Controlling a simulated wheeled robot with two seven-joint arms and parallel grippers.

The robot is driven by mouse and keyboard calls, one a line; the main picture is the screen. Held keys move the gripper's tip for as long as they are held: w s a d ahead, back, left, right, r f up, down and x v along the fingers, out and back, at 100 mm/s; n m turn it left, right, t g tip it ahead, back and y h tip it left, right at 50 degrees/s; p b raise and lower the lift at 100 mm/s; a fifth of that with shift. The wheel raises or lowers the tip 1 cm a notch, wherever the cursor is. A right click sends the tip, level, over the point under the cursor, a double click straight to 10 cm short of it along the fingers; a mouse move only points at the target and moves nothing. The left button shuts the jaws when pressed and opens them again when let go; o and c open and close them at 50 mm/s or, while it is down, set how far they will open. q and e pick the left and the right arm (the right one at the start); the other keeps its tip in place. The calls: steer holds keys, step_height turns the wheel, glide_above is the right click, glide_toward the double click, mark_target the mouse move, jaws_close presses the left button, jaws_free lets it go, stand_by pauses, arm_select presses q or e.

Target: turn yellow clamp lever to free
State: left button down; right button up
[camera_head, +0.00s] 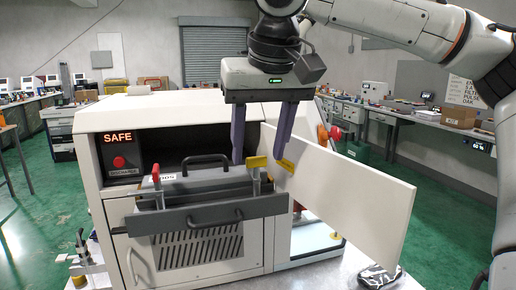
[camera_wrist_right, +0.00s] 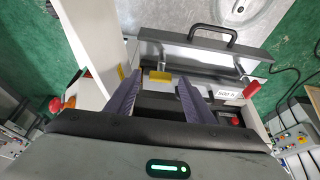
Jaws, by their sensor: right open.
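My left gripper is not in view.
The white machine (camera_head: 190,112) has a display reading SAFE (camera_head: 118,138). A grey drawer front with a black handle (camera_head: 211,213) faces me. An open white door panel (camera_head: 350,195) stands close on the right, with a yellow piece (camera_head: 287,165) near its edge.

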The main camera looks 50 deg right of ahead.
steer(key=shift+w+f, duration=0.2)
steer(key=shift+f, duration=0.15)
steer(key=c, duration=1)
steer(key=shift+c, duration=0.2)
steer(key=shift+d+n, duration=0.1)
steer(key=shift+n, duration=0.3)
steer(key=n, duration=0.1)
steer(key=n+y, duration=0.1)
steer(key=n, duration=0.1)
steer(key=shift+s+d+n+t+y, duration=0.1)
steer(key=shift+d+n+t+y, duration=0.05)
steer(key=shift+n+t+y, duration=0.2)
steer(key=n, duration=0.1)
steer(key=n+y, duration=0.1)
steer(key=n, duration=0.2)
steer(key=shift+d+n+y, duration=0.25)
steer(key=shift+y, duration=0.1)
steer(key=n, duration=0.2)
steer(key=n+g+y, duration=0.1)
steer(key=n, duration=0.1)
steer(key=shift+d+y, duration=0.15)
steer(key=shift+y, duration=0.15)
steer(key=shift+w+d+n+g+y, duration=0.15)
steer(key=shift+n+g+y, duration=0.15)
steer(key=shift+n, duration=0.95)
steer(key=shift+w+a+n+g+y, duration=0.1)
steer(key=shift+w+n+g+y, duration=0.2)
steer(key=shift+n, duration=0.95)
steer(key=shift+s, duration=0.15)
